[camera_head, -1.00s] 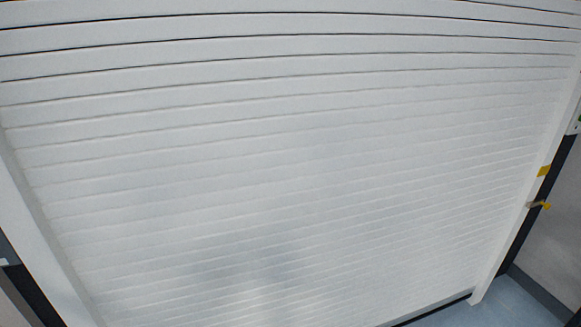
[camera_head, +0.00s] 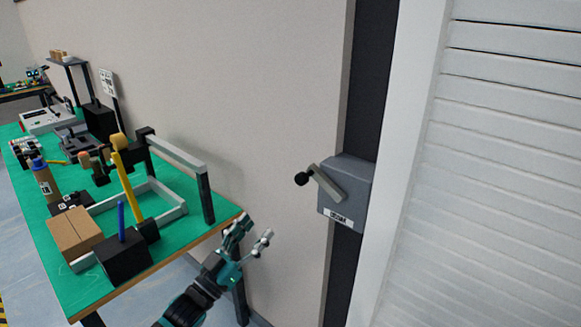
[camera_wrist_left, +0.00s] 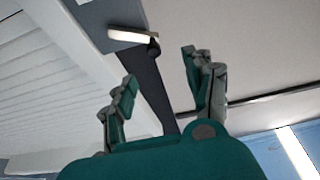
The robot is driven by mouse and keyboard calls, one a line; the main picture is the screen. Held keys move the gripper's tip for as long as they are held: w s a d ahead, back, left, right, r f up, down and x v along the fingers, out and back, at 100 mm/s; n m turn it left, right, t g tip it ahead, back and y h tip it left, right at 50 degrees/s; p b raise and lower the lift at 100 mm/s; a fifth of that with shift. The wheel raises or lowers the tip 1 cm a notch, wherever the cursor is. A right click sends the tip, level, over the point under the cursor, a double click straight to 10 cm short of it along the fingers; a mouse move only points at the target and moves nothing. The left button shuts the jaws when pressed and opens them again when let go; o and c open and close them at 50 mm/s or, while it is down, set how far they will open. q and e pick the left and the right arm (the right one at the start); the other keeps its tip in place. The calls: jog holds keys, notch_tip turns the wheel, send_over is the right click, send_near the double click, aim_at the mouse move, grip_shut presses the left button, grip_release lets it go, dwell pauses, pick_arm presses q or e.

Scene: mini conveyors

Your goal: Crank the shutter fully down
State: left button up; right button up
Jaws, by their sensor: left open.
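The white slatted shutter (camera_head: 505,170) fills the right of the head view. Its bottom edge is out of view there. A grey crank box (camera_head: 352,185) is mounted on the dark post left of the shutter frame. Its crank arm (camera_head: 326,184) points up and left and ends in a black knob (camera_head: 301,179). My left gripper (camera_head: 254,230) is open and empty, below and left of the knob, apart from it. In the left wrist view the crank arm (camera_wrist_left: 128,35) and knob (camera_wrist_left: 153,48) show beyond my open fingers. My right gripper is not in view.
A green-topped table (camera_head: 190,243) stands at the left, with a cardboard box (camera_head: 75,233), a dark block holding a blue rod (camera_head: 123,257) and a grey frame on it. Its right corner is close to my left gripper. The beige wall beside the crank is bare.

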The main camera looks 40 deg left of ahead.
pick_arm(q)
jog(key=m+p, duration=0.1)
jog(key=p, duration=0.1)
send_near(299, 183)
jog(key=p+x, duration=0.3)
jog(key=x, duration=0.7)
jog(key=shift+w+r, duration=0.15)
jog(key=shift+w, duration=0.2)
jog(key=shift+w+r+h, duration=0.1)
jog(key=shift+w+h, duration=0.25)
jog(key=shift+h, duration=0.05)
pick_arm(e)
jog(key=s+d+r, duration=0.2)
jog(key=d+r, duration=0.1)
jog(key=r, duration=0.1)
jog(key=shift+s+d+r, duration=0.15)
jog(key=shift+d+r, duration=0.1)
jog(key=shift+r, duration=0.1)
pick_arm(q)
grip_shut()
